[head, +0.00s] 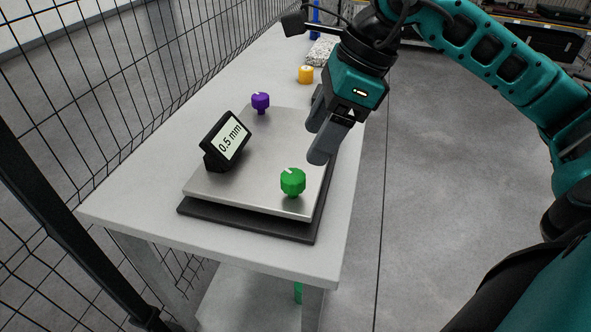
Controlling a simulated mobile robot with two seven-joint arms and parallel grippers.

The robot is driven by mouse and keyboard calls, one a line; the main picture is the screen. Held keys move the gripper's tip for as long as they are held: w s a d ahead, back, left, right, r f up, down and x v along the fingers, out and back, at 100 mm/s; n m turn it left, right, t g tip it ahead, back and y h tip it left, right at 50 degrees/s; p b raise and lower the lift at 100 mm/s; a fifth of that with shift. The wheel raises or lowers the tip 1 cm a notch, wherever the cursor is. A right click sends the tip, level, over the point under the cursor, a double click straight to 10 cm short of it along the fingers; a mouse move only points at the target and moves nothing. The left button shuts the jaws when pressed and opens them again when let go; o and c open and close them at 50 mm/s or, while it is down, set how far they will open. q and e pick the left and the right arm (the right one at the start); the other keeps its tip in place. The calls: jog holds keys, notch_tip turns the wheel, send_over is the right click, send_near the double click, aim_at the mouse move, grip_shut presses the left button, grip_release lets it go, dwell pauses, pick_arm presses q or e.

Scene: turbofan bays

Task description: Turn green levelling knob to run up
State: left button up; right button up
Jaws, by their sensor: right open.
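The green levelling knob (292,181) stands at the near right corner of a flat metal plate (230,193) on the table. It has a faceted head with a pale mark on top. A small black display (226,141) on the plate reads "0.5 mm". A purple knob (260,101) stands at the far left corner of the plate. My right gripper (319,134) is open and empty, pointing down above the plate's right edge. It is beyond the green knob and apart from it. My left gripper is not in view.
An orange knob (305,74) stands farther back on the white table (142,191), near a speckled pale block (322,51). A black wire mesh fence (100,90) runs along the table's left side. Open grey floor (450,180) lies to the right.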

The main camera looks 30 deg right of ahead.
aim_at(295, 174)
jog(key=x, duration=0.8)
jog(key=shift+a+f, duration=0.1)
jog(key=shift+f, duration=0.05)
jog(key=c, duration=1.1)
